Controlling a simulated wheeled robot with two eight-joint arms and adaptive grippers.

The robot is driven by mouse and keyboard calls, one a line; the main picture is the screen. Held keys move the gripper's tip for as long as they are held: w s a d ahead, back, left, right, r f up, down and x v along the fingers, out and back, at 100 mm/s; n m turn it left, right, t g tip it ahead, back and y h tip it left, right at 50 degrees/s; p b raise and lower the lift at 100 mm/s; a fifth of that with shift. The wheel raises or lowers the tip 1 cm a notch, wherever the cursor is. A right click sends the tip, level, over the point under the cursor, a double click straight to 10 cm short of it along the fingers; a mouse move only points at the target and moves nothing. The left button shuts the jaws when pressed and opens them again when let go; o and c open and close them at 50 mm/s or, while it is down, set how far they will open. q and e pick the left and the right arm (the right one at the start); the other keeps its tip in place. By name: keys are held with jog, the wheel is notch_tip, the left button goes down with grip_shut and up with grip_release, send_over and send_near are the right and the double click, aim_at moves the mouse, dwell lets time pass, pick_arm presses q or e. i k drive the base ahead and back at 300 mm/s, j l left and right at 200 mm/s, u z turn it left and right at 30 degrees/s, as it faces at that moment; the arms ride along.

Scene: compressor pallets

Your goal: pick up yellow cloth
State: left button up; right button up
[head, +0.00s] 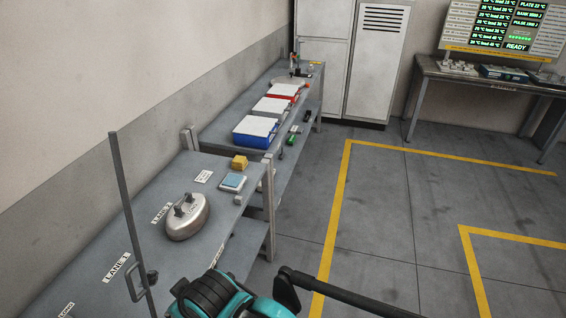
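A small yellow folded item (239,162), which looks like the yellow cloth, lies near the far end of the grey bench (105,250). It sits just behind a light blue pad on a white base (233,182) and to the right of a small white label card. Nothing is on top of it. Neither of my grippers shows in the head view.
A metal lidded object (188,217) stands on the bench at lane 2. An upright grey rod (131,210) rises at the left. A teal and black body (215,297) fills the bottom middle. Blue and red bins (256,140) stand beyond. The floor to the right is clear.

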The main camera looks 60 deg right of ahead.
aim_at(239, 163)
jog(key=z, duration=1.6)
